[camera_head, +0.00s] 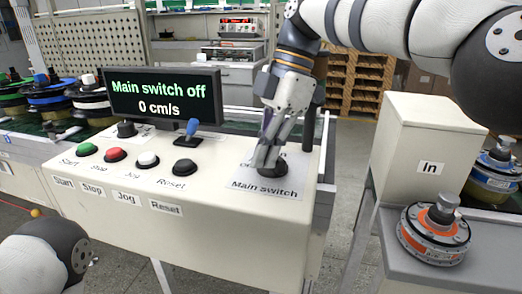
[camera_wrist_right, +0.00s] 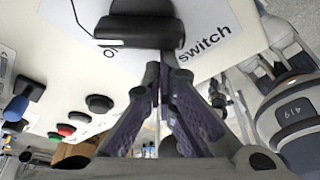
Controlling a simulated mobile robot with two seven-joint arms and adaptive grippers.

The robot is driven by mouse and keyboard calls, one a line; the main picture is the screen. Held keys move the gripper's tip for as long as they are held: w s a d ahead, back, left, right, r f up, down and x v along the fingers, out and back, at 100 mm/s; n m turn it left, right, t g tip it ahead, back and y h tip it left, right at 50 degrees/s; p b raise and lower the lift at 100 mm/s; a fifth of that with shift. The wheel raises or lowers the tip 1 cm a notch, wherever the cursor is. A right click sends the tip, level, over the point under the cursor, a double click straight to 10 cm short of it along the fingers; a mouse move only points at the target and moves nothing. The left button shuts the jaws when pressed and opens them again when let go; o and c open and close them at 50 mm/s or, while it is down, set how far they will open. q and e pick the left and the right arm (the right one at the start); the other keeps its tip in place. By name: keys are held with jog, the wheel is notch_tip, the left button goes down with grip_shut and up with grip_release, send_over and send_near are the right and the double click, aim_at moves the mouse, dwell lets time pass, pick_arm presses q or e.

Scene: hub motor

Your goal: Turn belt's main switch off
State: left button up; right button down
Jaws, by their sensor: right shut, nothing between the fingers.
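The black main switch knob (camera_head: 272,170) sits on the right part of the cream control panel (camera_head: 215,215), above its "Main switch" label. The display (camera_head: 163,95) reads "Main switch off" and "0 cm/s". My right gripper (camera_head: 266,158) points down at the knob, with its fingers shut and empty. In the right wrist view the fingertips (camera_wrist_right: 165,66) meet right beside the knob (camera_wrist_right: 145,24); I cannot tell whether they touch it. The fingers partly cover the knob and its markings in the head view. My left gripper is out of view.
Green (camera_head: 87,149), red (camera_head: 115,155), white (camera_head: 148,159) and black (camera_head: 185,167) buttons line the panel. A blue-handled lever (camera_head: 191,130) stands behind them. An orange-ringed motor (camera_head: 433,235) rests on the grey stand at right, near the "In" box (camera_head: 425,145).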

jog(key=shift+s+d+r, duration=0.15)
jog(key=shift+s+d, duration=0.05)
jog(key=shift+d, duration=0.45)
jog(key=shift+d+p, duration=0.3)
jog(key=shift+d, duration=0.2)
jog(key=shift+s, duration=0.1)
dwell(0.5)
